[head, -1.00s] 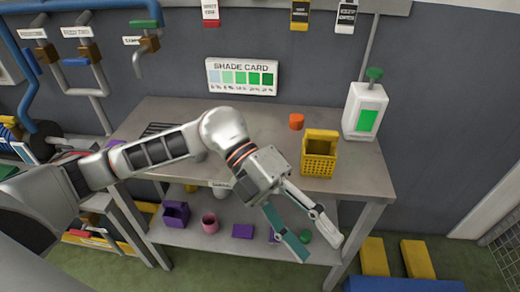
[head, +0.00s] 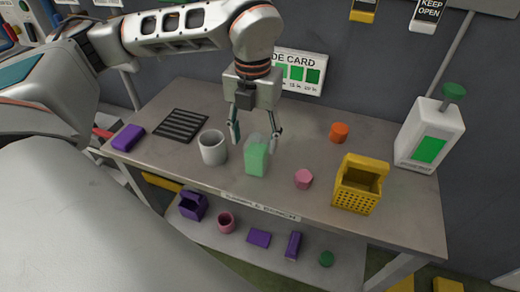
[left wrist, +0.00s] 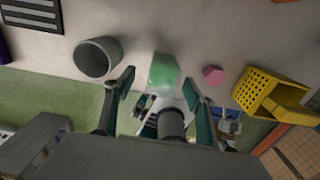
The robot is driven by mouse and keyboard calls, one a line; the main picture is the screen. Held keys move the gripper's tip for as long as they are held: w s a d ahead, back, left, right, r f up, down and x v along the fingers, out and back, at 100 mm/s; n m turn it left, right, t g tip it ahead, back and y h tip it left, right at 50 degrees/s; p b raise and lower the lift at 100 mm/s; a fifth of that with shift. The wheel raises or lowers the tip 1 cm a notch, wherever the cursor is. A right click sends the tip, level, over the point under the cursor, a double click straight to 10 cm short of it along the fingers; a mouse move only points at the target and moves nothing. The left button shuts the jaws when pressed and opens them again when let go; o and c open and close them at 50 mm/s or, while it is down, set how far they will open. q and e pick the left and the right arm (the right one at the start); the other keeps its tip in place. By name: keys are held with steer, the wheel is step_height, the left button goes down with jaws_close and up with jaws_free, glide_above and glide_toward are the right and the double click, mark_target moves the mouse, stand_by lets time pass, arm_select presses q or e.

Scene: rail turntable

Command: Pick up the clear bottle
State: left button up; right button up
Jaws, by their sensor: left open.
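The clear bottle (head: 256,158), see-through at the top and pale green lower down, stands upright on the grey workbench (head: 130,165). It also shows in the left wrist view (left wrist: 163,70), just beyond the gap between the fingertips. My left gripper (head: 255,136) points down at the bottle, open and empty, with one finger to each side of the bottle's upper part. In the left wrist view its fingers (left wrist: 158,84) are spread wide. I cannot tell whether either finger touches the bottle. My right gripper is not in view.
A grey cup (head: 212,148) stands close left of the bottle. A pink piece (head: 304,179), a yellow basket (head: 357,188), an orange piece (head: 339,132) and a white dispenser (head: 428,135) are to the right. A black grille (head: 181,125) and purple block (head: 128,137) lie left.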

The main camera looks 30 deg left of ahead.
mark_target(257, 159)
arm_select(q)
steer(key=shift+s+f, duration=0.2)
steer(key=shift+f, duration=0.75)
steer(key=shift+w+d+f, duration=0.1)
steer(key=shift+d+f, duration=0.05)
steer(key=shift+f, duration=1.15)
steer(key=shift+w+d+f, duration=0.1)
steer(key=shift+f, duration=1.2)
steer(key=c, duration=1.2)
